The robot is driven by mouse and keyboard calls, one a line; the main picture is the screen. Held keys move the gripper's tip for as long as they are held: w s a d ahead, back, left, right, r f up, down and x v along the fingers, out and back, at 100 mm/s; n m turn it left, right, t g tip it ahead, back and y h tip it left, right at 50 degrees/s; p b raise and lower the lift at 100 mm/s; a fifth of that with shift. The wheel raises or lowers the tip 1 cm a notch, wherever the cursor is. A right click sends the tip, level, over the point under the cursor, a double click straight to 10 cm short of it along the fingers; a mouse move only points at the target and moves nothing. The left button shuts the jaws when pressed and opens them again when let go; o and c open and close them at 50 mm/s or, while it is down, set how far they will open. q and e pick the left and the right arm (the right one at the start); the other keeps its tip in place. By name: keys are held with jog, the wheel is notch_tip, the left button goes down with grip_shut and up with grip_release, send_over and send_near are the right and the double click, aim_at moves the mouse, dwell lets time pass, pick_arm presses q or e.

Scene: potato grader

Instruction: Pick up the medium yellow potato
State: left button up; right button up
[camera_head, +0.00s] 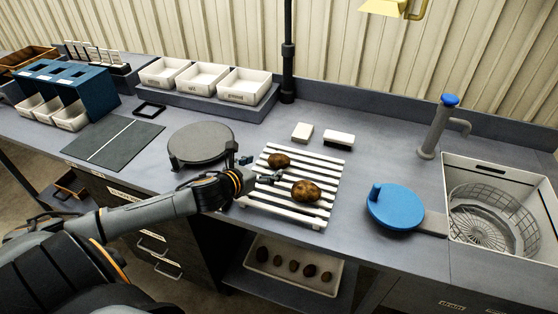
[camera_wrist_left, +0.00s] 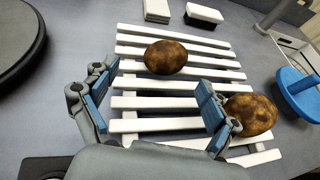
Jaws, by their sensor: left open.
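Two mottled brown-yellow potatoes lie on a white slatted rack (camera_head: 255,200). The smaller potato (camera_head: 279,160) is toward the back of the rack, and the larger potato (camera_head: 305,191) is nearer the front right. I cannot tell for sure which one is the medium yellow one. My left gripper (camera_head: 262,169) is open and empty, low over the rack's left side. In the left wrist view, the smaller potato (camera_wrist_left: 166,57) lies ahead, beyond the gap between the blue-padded fingers (camera_wrist_left: 155,95). The larger potato (camera_wrist_left: 251,114) lies just outside the right finger, which partly covers it. My right gripper is not in view.
A round dark scale-like plate (camera_head: 202,141) stands left of the rack. A blue round lid with a handle (camera_head: 393,207) and a sink with a wire basket (camera_head: 495,215) are at the right. White bins (camera_head: 245,86) stand behind. A tray of small potatoes (camera_head: 297,257) sits below the counter.

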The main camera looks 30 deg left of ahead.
aim_at(275, 162)
pick_arm(q)
jog(key=shift+x, duration=0.85)
jog(key=x, duration=0.1)
jog(key=p+x, duration=0.1)
jog(key=x, duration=0.1)
jog(key=p+x, duration=0.1)
jog(key=shift+w+d+r, duration=0.2)
jog(key=shift+w+d, duration=0.2)
jog(key=shift+w, duration=0.05)
jog(key=shift+w+f, duration=0.2)
jog(key=shift+w, duration=0.1)
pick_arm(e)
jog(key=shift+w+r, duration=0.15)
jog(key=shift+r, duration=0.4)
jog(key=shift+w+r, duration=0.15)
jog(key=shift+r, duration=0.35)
pick_arm(q)
jog(key=c, duration=1.3)
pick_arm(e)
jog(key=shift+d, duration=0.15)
